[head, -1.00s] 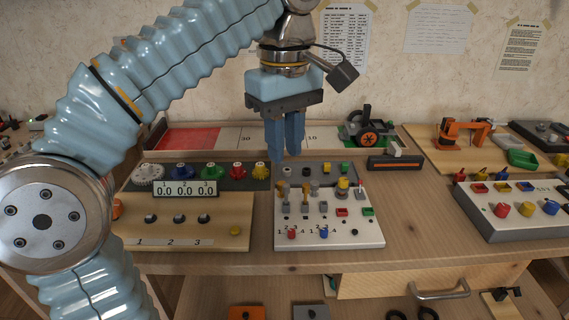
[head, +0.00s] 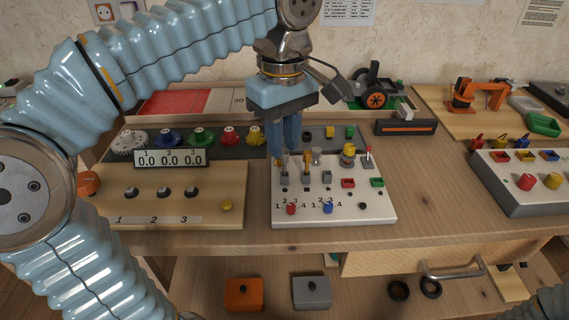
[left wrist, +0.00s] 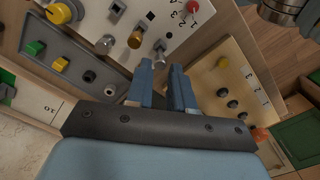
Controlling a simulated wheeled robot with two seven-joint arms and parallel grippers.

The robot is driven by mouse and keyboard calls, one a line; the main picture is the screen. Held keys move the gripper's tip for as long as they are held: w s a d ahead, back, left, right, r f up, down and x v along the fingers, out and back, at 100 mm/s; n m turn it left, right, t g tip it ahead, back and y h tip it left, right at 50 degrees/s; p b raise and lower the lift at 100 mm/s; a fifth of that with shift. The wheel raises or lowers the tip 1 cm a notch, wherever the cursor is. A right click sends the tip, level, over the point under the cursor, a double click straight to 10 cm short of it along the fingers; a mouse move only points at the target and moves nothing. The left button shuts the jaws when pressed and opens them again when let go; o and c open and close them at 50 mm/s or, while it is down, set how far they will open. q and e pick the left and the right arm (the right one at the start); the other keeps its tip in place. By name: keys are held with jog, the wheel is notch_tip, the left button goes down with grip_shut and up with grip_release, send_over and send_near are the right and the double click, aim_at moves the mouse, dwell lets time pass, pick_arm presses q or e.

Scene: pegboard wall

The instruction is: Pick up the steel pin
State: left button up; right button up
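The steel pin (head: 284,168) appears to be the grey metal pin standing at the left of the white board (head: 340,214). It also shows in the left wrist view (left wrist: 160,47), just beyond my fingertips. My left gripper (head: 284,156) points down over the board's back left corner. The fingers partly hide the pin's top in the head view. A brass pin (left wrist: 135,38) stands close beside it, and a thicker silver cylinder (left wrist: 104,44) further along. My right gripper is out of view.
A panel with a numeric display (head: 170,159) lies to the left, a dark strip of coloured gears (head: 202,137) behind. Bare tabletop (head: 430,195) lies to the right.

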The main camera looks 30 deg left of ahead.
aim_at(285, 152)
pick_arm(q)
notch_tip(285, 152, down, 4)
jog(key=shift+d+r, duration=0.15)
jog(key=shift+r, duration=0.05)
jog(key=shift+c, duration=0.4)
grip_shut()
jog(key=shift+r, duration=0.15)
